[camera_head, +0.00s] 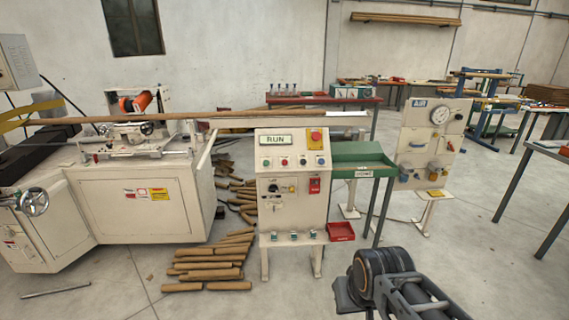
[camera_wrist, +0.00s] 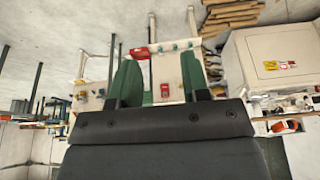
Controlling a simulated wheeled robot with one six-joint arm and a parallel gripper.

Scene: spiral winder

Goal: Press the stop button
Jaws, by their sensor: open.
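The cream control console (camera_head: 291,215) stands in the middle of the head view, with a lit RUN sign (camera_head: 278,140) at its upper left. Its upper face has a row of small buttons, including a red one (camera_head: 284,162). A red mushroom button (camera_head: 316,136) sits on a yellow plate at the upper right. A red switch (camera_head: 314,186) is lower down. Labels are too small to tell which is the stop button. My gripper (camera_wrist: 158,78) is open and empty in the wrist view, its two green-padded fingers apart, with the console seen upside down beyond them.
A large cream winder machine (camera_head: 140,208) stands left of the console. Cardboard tubes (camera_head: 208,268) lie on the floor before it. A red bin (camera_head: 341,231) and a green tray table (camera_head: 360,155) are right of the console.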

